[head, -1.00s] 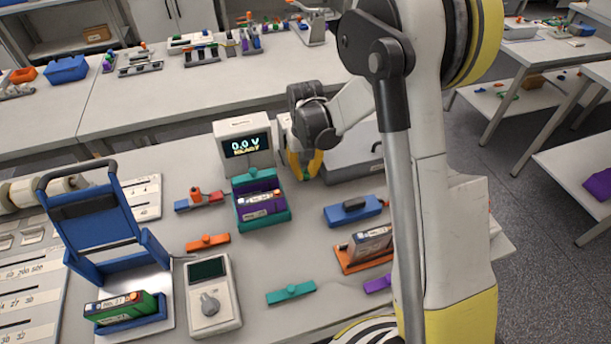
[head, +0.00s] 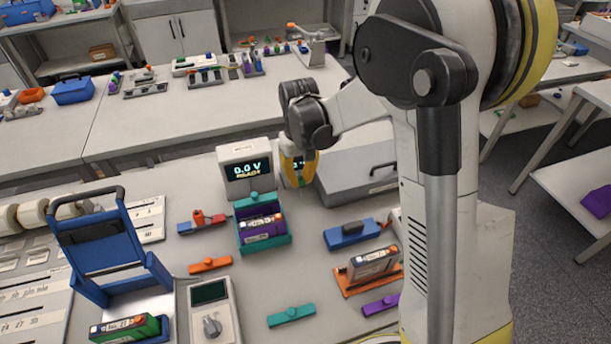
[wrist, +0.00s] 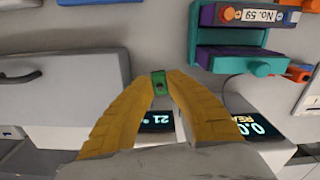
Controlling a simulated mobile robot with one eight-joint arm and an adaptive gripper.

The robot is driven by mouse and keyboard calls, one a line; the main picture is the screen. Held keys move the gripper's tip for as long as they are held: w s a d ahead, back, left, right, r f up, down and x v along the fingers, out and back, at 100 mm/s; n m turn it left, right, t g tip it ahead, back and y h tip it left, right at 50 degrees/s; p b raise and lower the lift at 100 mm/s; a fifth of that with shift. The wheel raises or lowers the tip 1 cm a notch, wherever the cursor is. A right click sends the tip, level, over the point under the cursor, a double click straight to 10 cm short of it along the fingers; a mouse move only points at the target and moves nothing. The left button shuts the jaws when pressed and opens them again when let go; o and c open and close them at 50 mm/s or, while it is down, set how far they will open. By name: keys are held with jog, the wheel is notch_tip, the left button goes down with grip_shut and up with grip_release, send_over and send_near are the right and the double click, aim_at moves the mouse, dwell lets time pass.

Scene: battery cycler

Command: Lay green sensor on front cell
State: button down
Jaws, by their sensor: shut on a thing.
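My gripper (wrist: 159,80) is shut on a small green sensor (wrist: 160,87), held between its yellow fingertips. In the head view my gripper (head: 298,180) is beside the cycler's right side; the sensor cannot be made out there. A teal holder (head: 277,242) stands in front of the cycler. It holds a purple-bodied cell (head: 262,228) with a white label, which reads No. 59 in the wrist view (wrist: 250,15). The sensor is apart from this cell. Whether a second cell lies behind it is unclear.
The cycler (head: 246,170) reads 0.0 V. A small display (wrist: 155,120) shows 21 behind my fingers. A grey case (head: 350,185) stands right of it. A blue block (head: 352,234), an orange holder with a cell (head: 374,262) and a meter (head: 212,305) stand nearer.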

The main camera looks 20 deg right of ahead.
aim_at(261, 222)
jog(key=s+a+r+n+p, duration=0.1)
jog(key=s+a+r+n, duration=0.1)
jog(key=a+n, duration=0.2)
jog(key=s+a+r+n+p, duration=0.2)
jog(key=s+a+n, duration=0.1)
jog(key=a+n, duration=0.1)
jog(key=s+a+r+n+p, duration=0.2)
jog(key=a+n, duration=0.2)
jog(key=n, duration=0.2)
jog(key=shift+s+n, duration=0.3)
jog(key=shift+s, duration=0.1)
jog(key=shift+s+a+r+n, duration=0.1)
jog(key=shift+s+a+n, duration=0.25)
jog(key=shift+n, duration=0.35)
jog(key=shift+f+b, duration=1.95)
jog(key=shift+f, duration=1)
jog(key=shift+f+b, duration=0.55)
jog(key=shift+b, duration=0.2)
jog(key=c, duration=1.4)
grip_release()
